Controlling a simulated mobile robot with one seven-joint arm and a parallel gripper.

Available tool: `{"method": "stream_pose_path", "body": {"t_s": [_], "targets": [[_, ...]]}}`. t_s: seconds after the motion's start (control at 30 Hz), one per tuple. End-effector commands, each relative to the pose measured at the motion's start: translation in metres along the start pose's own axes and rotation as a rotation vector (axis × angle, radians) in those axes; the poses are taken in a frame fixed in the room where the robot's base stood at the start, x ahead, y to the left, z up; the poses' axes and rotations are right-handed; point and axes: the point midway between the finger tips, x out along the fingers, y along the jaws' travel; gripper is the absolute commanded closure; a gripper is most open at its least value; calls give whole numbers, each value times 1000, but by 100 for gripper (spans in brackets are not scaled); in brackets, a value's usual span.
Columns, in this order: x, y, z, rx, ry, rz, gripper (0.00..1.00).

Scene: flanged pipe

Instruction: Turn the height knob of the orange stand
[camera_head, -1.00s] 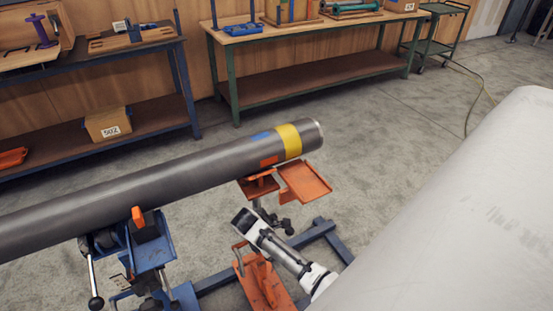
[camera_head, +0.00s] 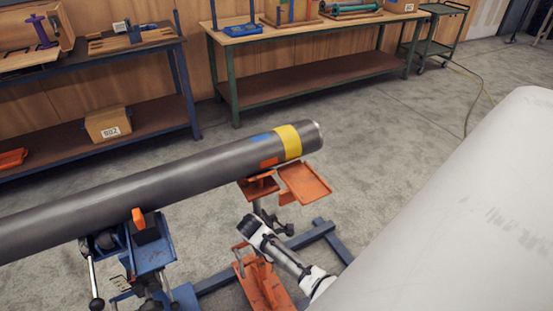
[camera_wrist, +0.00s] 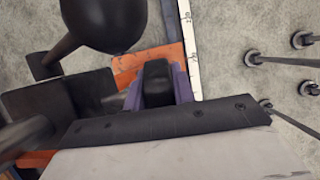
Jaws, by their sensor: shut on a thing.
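The orange stand has a tilted top plate (camera_head: 305,183) beneath the right end of the grey pipe (camera_head: 180,178) and an orange base (camera_head: 262,283) below. Dark knob parts (camera_head: 288,229) show beside its post. My gripper (camera_head: 250,224) is low beside the post, in front of part of the stand. In the wrist view, my gripper (camera_wrist: 158,84) has purple sides closed about a dark piece, apparently part of the height knob; the exact contact is hard to see. A dark rounded ball (camera_wrist: 100,22) is close at upper left, with orange stand metal (camera_wrist: 150,60) behind.
A blue support (camera_head: 150,255) with an orange-tipped clamp holds the pipe at left. Blue floor rails (camera_head: 320,240) run near the stand. Workbenches (camera_head: 310,72) stand at the back, with clear floor between.

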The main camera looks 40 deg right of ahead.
Motion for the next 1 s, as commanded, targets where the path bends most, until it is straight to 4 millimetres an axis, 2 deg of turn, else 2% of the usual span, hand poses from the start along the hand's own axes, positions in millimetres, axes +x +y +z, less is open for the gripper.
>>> {"method": "stream_pose_path", "body": {"t_s": [0.4,0.8,0.83,1.0], "targets": [[4,-1,-1,4,342,-5,97],[4,0,-1,-1,392,-2,97],[4,0,-1,-1,392,-2,72],[4,0,-1,-1,391,-1,53]]}}
